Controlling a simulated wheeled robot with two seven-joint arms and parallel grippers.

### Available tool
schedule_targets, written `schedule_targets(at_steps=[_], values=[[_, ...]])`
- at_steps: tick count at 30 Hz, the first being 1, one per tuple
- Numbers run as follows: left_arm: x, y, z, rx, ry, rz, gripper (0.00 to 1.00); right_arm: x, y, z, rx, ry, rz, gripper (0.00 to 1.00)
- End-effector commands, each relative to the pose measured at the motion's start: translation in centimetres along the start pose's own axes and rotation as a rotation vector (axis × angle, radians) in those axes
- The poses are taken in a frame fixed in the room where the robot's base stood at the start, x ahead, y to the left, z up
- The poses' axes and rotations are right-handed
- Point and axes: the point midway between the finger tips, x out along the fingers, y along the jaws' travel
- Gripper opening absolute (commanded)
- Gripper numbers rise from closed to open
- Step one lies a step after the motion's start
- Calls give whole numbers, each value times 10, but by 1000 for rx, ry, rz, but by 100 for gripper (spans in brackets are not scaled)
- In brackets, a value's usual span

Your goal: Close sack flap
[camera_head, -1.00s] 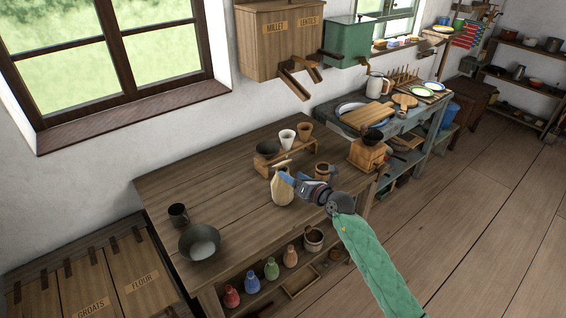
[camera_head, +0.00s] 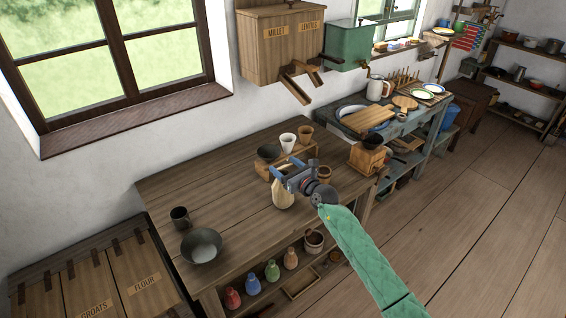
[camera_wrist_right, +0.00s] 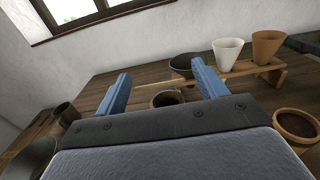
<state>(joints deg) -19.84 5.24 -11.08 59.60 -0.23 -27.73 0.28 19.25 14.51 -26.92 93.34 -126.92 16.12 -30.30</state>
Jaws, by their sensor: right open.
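A pale beige sack (camera_head: 283,199) stands upright on the wooden table, near its right end. My right gripper (camera_head: 288,178) is at the top of the sack and partly hides it in the head view. Its blue fingers are apart, and nothing is held between them. In the right wrist view, a round open rim (camera_wrist_right: 167,99) shows low between the fingertips; it looks like the sack's mouth. I cannot tell whether a finger touches the sack, and I cannot make out the flap clearly. My left gripper is not in view.
A small wooden stand (camera_wrist_right: 245,70) with a dark bowl (camera_wrist_right: 193,65) and two cups is just behind the gripper. A brown mug (camera_wrist_right: 297,127) is close on the right. A grey bowl (camera_head: 201,246) and dark cup (camera_head: 180,217) stand left. The table's middle is clear.

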Motion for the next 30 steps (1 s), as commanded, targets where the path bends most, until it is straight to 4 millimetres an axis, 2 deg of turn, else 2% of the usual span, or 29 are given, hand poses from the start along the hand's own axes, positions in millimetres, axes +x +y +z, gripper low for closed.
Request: schedule_targets(at_steps=[6, 15, 22, 28, 30], values=[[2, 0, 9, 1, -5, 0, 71, 14, 0, 0, 0, 1, 0, 71], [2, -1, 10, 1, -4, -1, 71, 15, 0, 0, 0, 0, 0, 71], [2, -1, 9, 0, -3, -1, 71, 15, 0, 0, 0, 0, 0, 26], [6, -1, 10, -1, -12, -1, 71, 15, 0, -2, 0, -5, 0, 26], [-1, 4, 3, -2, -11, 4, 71, 15, 0, -3, -1, -13, 0, 26]])
